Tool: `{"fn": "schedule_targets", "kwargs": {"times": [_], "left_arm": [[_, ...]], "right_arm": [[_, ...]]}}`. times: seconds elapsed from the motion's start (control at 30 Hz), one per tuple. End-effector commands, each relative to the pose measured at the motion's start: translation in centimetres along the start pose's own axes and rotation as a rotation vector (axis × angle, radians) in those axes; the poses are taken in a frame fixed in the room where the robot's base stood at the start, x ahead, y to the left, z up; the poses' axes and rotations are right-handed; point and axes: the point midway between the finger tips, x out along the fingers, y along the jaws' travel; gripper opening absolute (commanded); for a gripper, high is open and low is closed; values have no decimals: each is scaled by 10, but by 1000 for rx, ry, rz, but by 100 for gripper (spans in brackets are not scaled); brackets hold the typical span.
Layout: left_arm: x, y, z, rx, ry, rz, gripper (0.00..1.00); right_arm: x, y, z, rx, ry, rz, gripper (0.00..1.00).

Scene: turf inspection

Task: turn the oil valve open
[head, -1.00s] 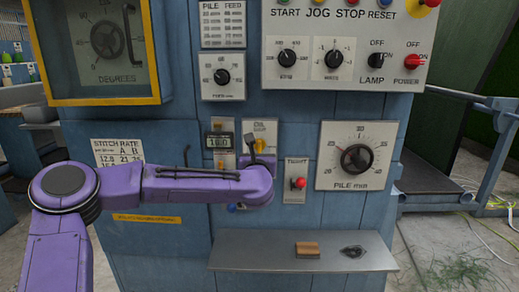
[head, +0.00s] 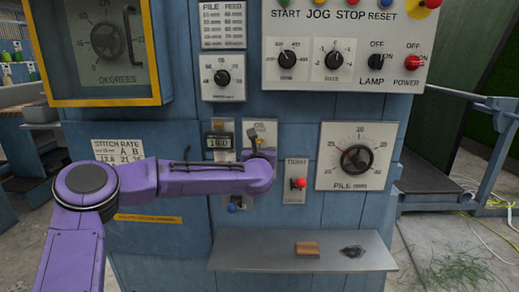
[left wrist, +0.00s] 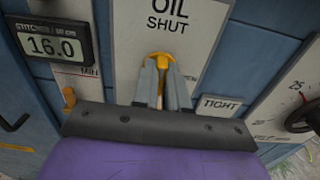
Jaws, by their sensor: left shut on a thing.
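The oil valve's plate (left wrist: 170,25) carries the words OIL and SHUT in the left wrist view. Its small yellow handle (left wrist: 160,55) stands out below the word SHUT. My left gripper (left wrist: 162,78) is shut on this handle, one grey finger on each side, and the fingers hide its lower part. In the head view the plate (head: 262,128) shows above the end of my purple left arm, which covers most of the valve. My right gripper is in neither current view.
A display reading 16.0 (left wrist: 52,46) is left of the plate. The TIGHT panel with a red knob (head: 299,184) and the PILE dial (head: 357,158) are to the right. A grey shelf (head: 230,255) below holds a brown block (head: 307,248) and a dark object (head: 352,251).

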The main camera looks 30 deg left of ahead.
Motion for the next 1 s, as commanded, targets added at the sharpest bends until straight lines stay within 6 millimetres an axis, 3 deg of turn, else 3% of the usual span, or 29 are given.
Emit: {"fn": "schedule_targets", "kwargs": {"times": [0.37, 1.0], "left_arm": [[0, -1, 0, 189, 1, -1, 0], [0, -3, 1, 794, 1, -1, 0]], "right_arm": [[-2, 0, -1, 0, 0, 0, 43], [-20, 2, -8, 0, 0, 0, 43]]}}
